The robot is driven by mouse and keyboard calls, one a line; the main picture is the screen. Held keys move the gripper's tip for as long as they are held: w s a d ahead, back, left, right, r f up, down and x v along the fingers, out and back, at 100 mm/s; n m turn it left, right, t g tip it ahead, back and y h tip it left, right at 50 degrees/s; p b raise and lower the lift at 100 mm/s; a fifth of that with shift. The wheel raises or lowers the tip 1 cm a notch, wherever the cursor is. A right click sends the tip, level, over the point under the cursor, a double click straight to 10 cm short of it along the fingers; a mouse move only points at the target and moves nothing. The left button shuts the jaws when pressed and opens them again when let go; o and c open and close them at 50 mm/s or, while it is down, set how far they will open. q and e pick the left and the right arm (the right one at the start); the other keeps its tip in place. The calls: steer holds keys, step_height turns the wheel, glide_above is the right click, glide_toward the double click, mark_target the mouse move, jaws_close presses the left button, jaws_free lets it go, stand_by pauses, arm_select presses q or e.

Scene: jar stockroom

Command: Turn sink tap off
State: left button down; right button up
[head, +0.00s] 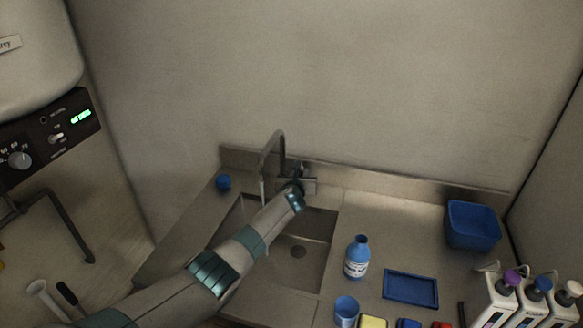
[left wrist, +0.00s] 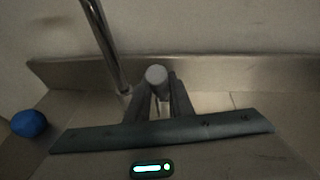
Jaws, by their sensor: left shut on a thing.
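The sink tap has a tall curved grey spout (head: 272,147) at the back of the steel sink (head: 318,222); its pipe also shows in the left wrist view (left wrist: 105,45). A thin pale streak hangs below the spout's end and looks like running water. My left arm reaches across the sink, and my left gripper (head: 300,180) is at the tap's base, right of the spout. In the left wrist view its two fingers (left wrist: 159,92) are shut on the tap handle, whose round pale end (left wrist: 156,75) shows between the fingertips. The rest of the handle is hidden. My right gripper is not in view.
On the counter right of the sink are a blue bottle (head: 357,257), a blue cup (head: 346,311), a blue tray (head: 410,288) and a blue bin (head: 472,226). Pump bottles (head: 497,305) stand at the lower right. A blue round object (head: 223,183) lies left of the spout.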

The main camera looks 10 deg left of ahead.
arm_select(q)
steer(key=shift+w+a+r+g, duration=0.15)
steer(key=shift+w+g, duration=0.45)
steer(key=shift+g, duration=0.3)
steer(key=shift+w+g+b, duration=0.25)
steer(key=shift+g+b, duration=0.15)
steer(key=shift+b, duration=0.5)
steer(key=shift+w+r+g+b, duration=0.2)
steer(key=shift+g+b, duration=0.3)
steer(key=shift+b, duration=0.4)
steer(key=shift+w+b, duration=0.15)
steer(key=shift+b, duration=0.2)
steer(key=shift+g, duration=0.4)
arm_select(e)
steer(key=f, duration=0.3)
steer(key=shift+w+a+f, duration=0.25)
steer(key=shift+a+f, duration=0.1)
arm_select(q)
steer(key=shift+r, duration=0.1)
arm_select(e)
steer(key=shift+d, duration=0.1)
arm_select(q)
steer(key=shift+w, duration=0.1)
steer(key=c, duration=1.6)
jaws_free()
steer(key=shift+d, duration=0.2)
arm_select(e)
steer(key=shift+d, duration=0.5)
